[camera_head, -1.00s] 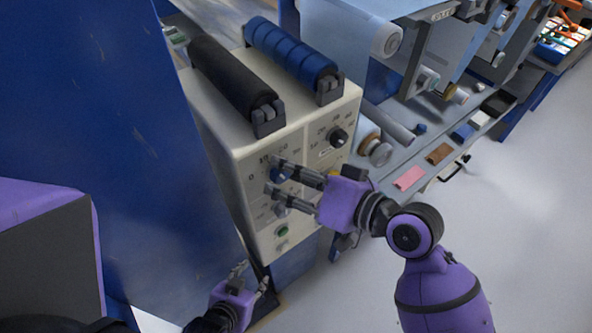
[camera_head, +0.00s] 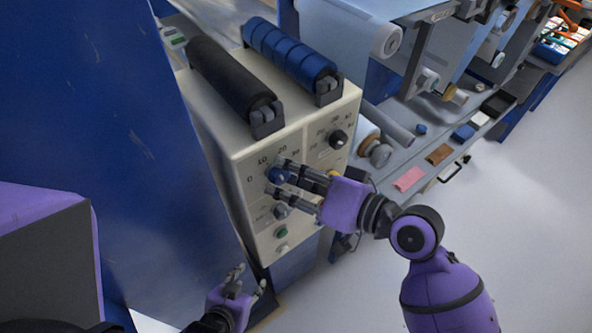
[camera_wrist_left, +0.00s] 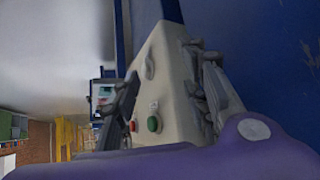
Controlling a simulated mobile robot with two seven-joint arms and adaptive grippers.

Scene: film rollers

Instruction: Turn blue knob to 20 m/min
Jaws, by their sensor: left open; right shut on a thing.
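The blue knob (camera_head: 278,175) sits on the cream control panel (camera_head: 240,160), below a printed scale that starts at 0 and runs through 10, 20 and 30. My right gripper (camera_head: 272,182) is shut on the blue knob, one finger above it and one below. The fingers partly cover the knob, so I cannot read its pointer. My left gripper (camera_head: 246,280) is open and empty, low in front of the machine. The left wrist view shows its fingers beside the cream panel (camera_wrist_left: 165,75).
A black knob (camera_head: 338,138) with its own scale is at the panel's right. A grey knob (camera_head: 281,211) and a green button (camera_head: 281,232) lie below the blue knob. A black roller (camera_head: 232,80) and a blue roller (camera_head: 290,55) lie on top. Clear floor (camera_head: 530,220) is at right.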

